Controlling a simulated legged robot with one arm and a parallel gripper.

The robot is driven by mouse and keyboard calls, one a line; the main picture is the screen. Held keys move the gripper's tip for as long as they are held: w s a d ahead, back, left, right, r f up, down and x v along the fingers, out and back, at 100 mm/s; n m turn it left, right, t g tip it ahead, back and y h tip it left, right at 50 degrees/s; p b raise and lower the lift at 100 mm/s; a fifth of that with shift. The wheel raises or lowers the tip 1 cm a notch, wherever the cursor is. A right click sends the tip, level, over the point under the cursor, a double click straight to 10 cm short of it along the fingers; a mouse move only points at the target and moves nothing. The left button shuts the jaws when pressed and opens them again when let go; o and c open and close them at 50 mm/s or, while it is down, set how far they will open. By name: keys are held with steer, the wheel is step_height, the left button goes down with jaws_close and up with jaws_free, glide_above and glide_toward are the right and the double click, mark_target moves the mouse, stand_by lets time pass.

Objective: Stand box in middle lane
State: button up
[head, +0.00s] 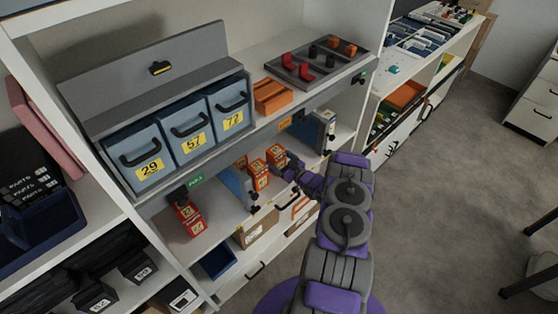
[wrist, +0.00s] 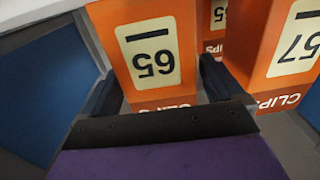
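In the wrist view, an orange box (wrist: 150,30) with a pale number label and the word CLIPS fills the space between my gripper's fingers (wrist: 160,90). Both fingers meet its sides with no clear gap. A second orange box (wrist: 290,35) stands just to the right, and another (wrist: 217,30) is partly hidden behind. In the head view, my gripper (head: 291,170) reaches into the lower shelf beside small orange boxes (head: 258,177) and (head: 276,154). A red box (head: 188,219) stands apart in a lane to the left. The fingertips are too small to read there.
Blue-grey dividers (head: 237,186) part the shelf lanes; a blue panel (wrist: 40,95) is close left of my gripper in the wrist view. Numbered blue bins (head: 138,166) sit on the shelf above. The bare shelf (head: 212,240) shows near the red box.

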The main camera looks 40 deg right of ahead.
steer(key=shift+o, duration=0.3)
steer(key=shift+s, duration=0.1)
steer(key=s+d+p, duration=0.1)
steer(key=s+p, duration=0.1)
steer(key=s, duration=0.9)
steer(key=shift+s+d, duration=0.15)
steer(key=shift+s, duration=0.25)
